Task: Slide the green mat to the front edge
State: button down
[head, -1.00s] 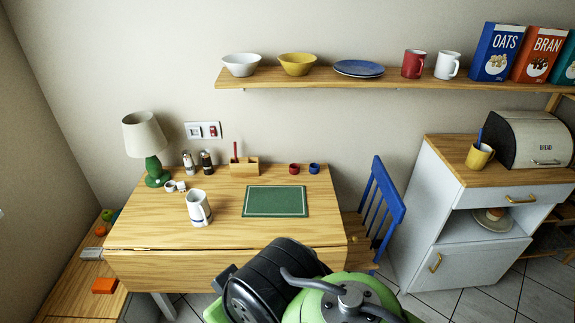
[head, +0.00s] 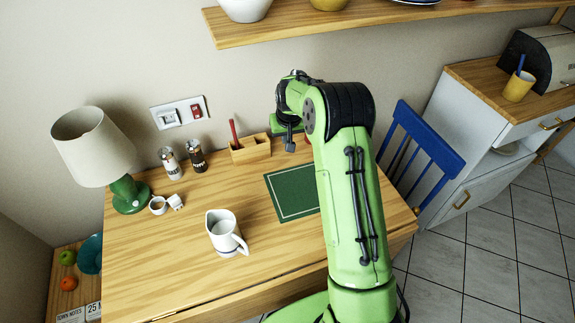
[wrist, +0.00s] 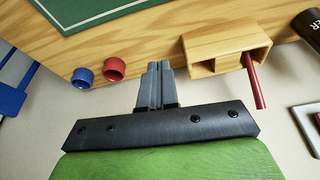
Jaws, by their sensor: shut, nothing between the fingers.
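The green mat (head: 290,192) with a pale border line lies flat on the wooden table (head: 160,255). My arm hides its right part in the head view. In the wrist view part of the mat (wrist: 95,8) shows at the top left. My gripper (head: 290,146) is at the back of the table, behind the mat and apart from it. In the wrist view my gripper's fingers (wrist: 160,68) are together and empty, between the small red cup (wrist: 115,68) and the wooden holder (wrist: 226,48). Its height over the table is hard to tell.
A white jug (head: 223,233) stands left of the mat. A lamp (head: 125,185), two shakers and small white pots stand further left. A blue cup (wrist: 83,77) is beside the red one. A shelf (head: 400,18) overhangs the back. A blue chair (head: 430,150) stands at right.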

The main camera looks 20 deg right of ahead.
aim_at(288, 165)
jog(key=x, duration=0.4)
jog(key=b+x, duration=0.1)
jog(key=x, duration=0.3)
jog(key=d+b+x, duration=0.1)
jog(key=x, duration=0.3)
jog(key=shift+s+d, duration=0.1)
jog(key=shift+s+a+r, duration=0.1)
jog(key=shift+s+a, duration=0.1)
jog(key=shift+s, duration=0.8)
jog(key=shift+s+a, duration=0.15)
jog(key=shift+s, duration=0.8)
